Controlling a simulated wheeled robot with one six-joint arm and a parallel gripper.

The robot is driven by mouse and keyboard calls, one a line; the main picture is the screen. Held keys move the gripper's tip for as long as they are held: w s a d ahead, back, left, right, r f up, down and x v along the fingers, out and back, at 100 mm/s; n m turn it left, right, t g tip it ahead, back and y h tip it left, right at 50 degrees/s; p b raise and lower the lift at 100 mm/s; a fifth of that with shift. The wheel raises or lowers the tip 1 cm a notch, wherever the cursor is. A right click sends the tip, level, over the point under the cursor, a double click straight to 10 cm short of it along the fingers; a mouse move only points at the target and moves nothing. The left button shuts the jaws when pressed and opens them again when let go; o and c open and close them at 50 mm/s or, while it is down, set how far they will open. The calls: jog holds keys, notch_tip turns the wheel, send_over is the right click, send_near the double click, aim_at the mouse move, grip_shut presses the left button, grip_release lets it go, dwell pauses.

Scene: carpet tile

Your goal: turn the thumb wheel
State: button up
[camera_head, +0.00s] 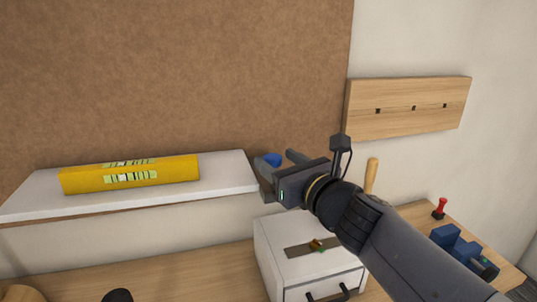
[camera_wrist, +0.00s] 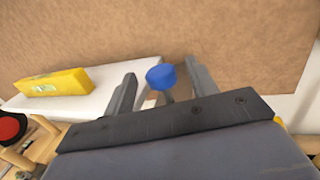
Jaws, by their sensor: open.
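A blue, faceted knob (camera_head: 273,160), which looks like the thumb wheel, is near the right end of the white shelf. In the wrist view the blue knob (camera_wrist: 161,77) sits on a grey stem between my two fingers. My gripper (camera_head: 279,161) is open, with a finger to each side of the knob.
A yellow spirit level (camera_head: 130,175) lies on the white shelf (camera_head: 225,171). Below stands a white drawer box (camera_head: 285,262) with a metal plate and small brass piece (camera_head: 317,245) on top. A wooden peg board (camera_head: 408,107) hangs at right. Blue blocks (camera_head: 455,243) and a red-topped item (camera_head: 439,208) are on the bench.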

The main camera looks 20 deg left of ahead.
aim_at(268, 156)
jog(key=shift+x, duration=2.25)
jog(key=shift+c, duration=0.4)
jog(key=c, duration=0.9)
